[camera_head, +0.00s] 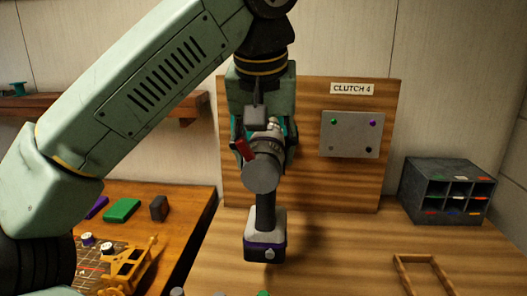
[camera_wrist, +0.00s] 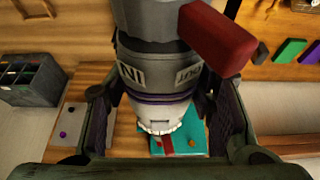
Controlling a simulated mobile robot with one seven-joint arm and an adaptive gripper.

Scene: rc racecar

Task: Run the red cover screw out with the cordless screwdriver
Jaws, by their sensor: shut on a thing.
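The cordless screwdriver (camera_head: 265,215) has a grey body, a red switch on its side and a purple-trimmed battery base. Its base hangs low over the bench in the head view. My gripper (camera_head: 264,142) is shut around its barrel, and the fingers flank the barrel in the wrist view (camera_wrist: 160,100). The screwdriver's pale nose (camera_wrist: 160,122) points at a teal part (camera_wrist: 196,140) in front of the upright board. A small red piece (camera_wrist: 167,146) shows just beyond the nose. I cannot tell whether it is the red cover screw, or whether the bit touches it.
A grey plate (camera_head: 351,145) with green and purple screws is on the wooden board (camera_head: 300,185), below a "CLUTCH 4" label. A dark compartment bin (camera_head: 448,190) stands right. A wooden frame (camera_head: 425,272) lies front right. A yellow chassis (camera_head: 128,266) and coloured blocks are on the left table.

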